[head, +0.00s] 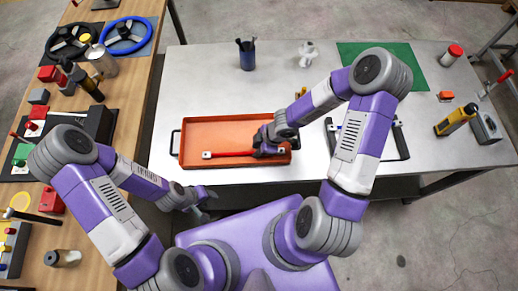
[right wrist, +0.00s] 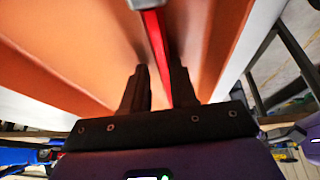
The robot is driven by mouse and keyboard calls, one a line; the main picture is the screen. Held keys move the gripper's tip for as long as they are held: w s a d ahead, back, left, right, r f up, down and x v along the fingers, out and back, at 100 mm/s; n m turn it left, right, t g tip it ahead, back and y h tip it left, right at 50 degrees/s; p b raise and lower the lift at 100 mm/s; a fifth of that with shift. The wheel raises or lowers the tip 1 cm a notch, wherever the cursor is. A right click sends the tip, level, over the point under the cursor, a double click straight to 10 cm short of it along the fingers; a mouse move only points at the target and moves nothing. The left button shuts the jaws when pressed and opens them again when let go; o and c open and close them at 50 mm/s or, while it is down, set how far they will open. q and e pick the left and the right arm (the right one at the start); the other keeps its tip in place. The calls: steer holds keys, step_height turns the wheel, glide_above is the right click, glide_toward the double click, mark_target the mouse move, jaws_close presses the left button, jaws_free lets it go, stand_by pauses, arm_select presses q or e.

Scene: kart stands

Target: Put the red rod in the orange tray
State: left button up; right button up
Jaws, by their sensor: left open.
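The orange tray (head: 225,131) lies on the white table, left of its middle. The red rod (head: 232,153), with a pale block at its left end, shows inside the tray's outline near the front wall. My right gripper (head: 263,151) is at the rod's right part, over the tray. In the right wrist view, the rod (right wrist: 157,42) runs between my two dark fingers, with a gap at the left finger, so the jaws look open around it. The tray (right wrist: 75,45) shows behind. My left gripper (head: 208,203) is open and empty in front of the table edge.
A black-handled tray (head: 403,140) lies right of my right forearm. A wooden bench with steering wheels (head: 124,35) is at left.

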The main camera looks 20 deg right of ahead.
steer(key=shift+s+f+g, duration=0.3)
steer(key=shift+s+f, duration=0.4)
steer(key=shift+s, duration=0.05)
steer(key=shift+r+p, duration=0.35)
steer(key=shift+p, duration=0.2)
steer(key=w+p+v, duration=0.1)
steer(key=p+v, duration=1)
steer(key=v, duration=0.1)
steer(key=s+a+f+m, duration=0.1)
steer(key=s+a+m, duration=0.1)
steer(key=m, duration=0.3)
steer(key=s+a+f+m, duration=0.2)
steer(key=s+a+m, duration=0.1)
steer(key=a+m, duration=0.1)
steer(key=s+a+f+m, duration=0.2)
steer(key=m, duration=0.5)
steer(key=shift+s+a+g+y, duration=0.25)
steer(key=shift+a+g+y, duration=0.05)
steer(key=shift+a, duration=0.1)
steer(key=shift+s+d+f+m, duration=0.3)
steer(key=shift+d+m, duration=0.1)
steer(key=shift+m, duration=0.4)
